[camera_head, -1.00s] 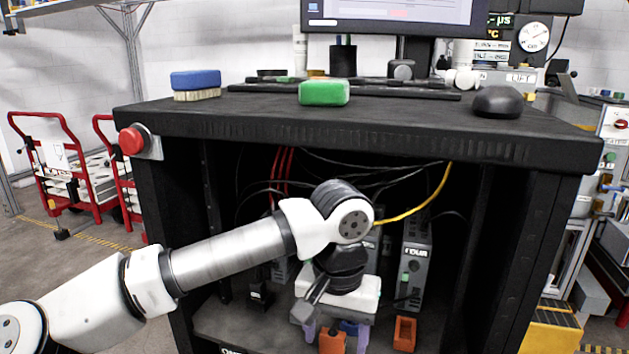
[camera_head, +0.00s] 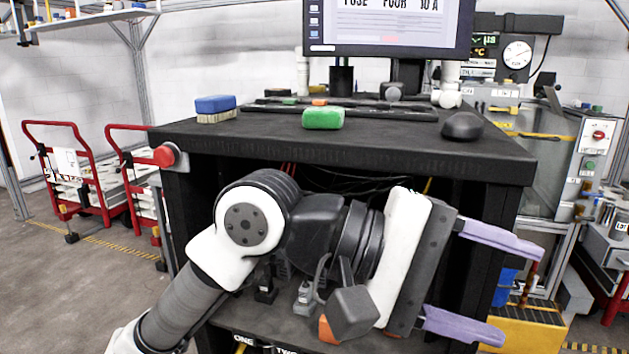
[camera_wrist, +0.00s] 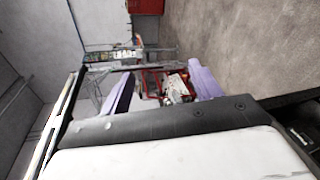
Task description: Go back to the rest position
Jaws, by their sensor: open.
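My gripper (camera_head: 484,281) is in front of the black desk's open cabinet in the head view, its two purple fingers spread apart and pointing right. Nothing shows between the fingers. In the wrist view my gripper (camera_wrist: 160,92) also shows both purple fingers wide apart, with only distant floor and a red cart between them. My arm is folded across the cabinet opening and hides much of its inside.
The black desk (camera_head: 400,150) carries a green block (camera_head: 323,118), a blue brush (camera_head: 215,108), a black mouse (camera_head: 462,126) and a monitor (camera_head: 390,25). A red button (camera_head: 164,156) sits on its left corner. Red carts (camera_head: 70,180) stand left; open floor lies before them.

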